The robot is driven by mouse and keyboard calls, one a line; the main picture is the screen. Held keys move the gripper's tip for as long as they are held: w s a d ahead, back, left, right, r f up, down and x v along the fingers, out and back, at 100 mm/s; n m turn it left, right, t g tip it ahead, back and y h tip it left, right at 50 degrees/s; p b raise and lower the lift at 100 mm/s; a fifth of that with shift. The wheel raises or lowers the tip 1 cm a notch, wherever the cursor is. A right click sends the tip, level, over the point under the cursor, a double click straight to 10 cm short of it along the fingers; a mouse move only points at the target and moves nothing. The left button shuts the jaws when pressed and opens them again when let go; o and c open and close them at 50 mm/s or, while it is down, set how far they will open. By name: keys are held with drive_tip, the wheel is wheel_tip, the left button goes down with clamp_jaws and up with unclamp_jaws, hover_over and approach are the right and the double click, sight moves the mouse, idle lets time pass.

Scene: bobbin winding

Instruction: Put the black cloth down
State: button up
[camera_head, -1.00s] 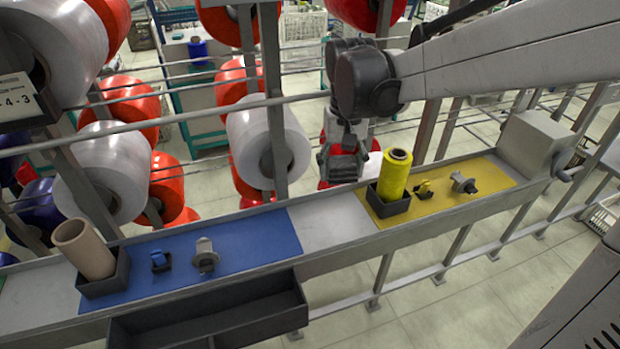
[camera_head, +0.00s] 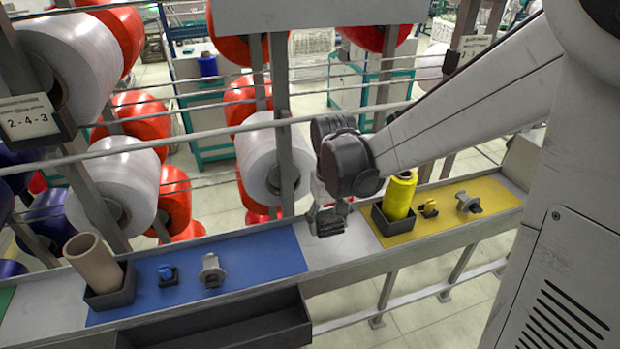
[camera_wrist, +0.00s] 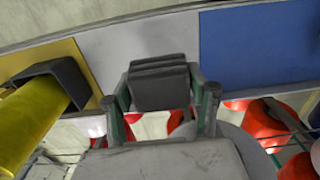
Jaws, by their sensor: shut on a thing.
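The black cloth (camera_wrist: 160,85) shows in the wrist view as a dark folded block between the two fingers of my gripper (camera_wrist: 161,100). My gripper is shut on it. In the head view my gripper (camera_head: 328,208) is at the long grey shelf (camera_head: 340,253), by the bare strip between the blue mat and the yellow mat. The cloth (camera_head: 328,224) shows there as a dark patch at the gripper's lower end. I cannot tell whether the cloth touches the shelf.
The blue mat (camera_head: 240,262) carries a brown tube (camera_head: 93,262) in a black holder and small parts. The yellow mat (camera_head: 440,219) carries a yellow spool (camera_head: 400,194) and small parts. A dark open tray (camera_head: 220,325) hangs in front. Thread cones (camera_head: 272,165) stand behind.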

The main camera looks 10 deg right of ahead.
sight(337, 238)
drive_tip(key=w+d+f, duration=0.2)
drive_tip(key=d, duration=0.1)
drive_tip(key=shift+d+f, duration=0.1)
drive_tip(key=shift+f+p, duration=0.35)
drive_tip(key=shift+f, duration=1.65)
drive_tip(key=shift+f, duration=0.2)
drive_tip(key=o, duration=1.5)
drive_tip(key=shift+c, duration=0.2)
drive_tip(key=shift+r, duration=0.15)
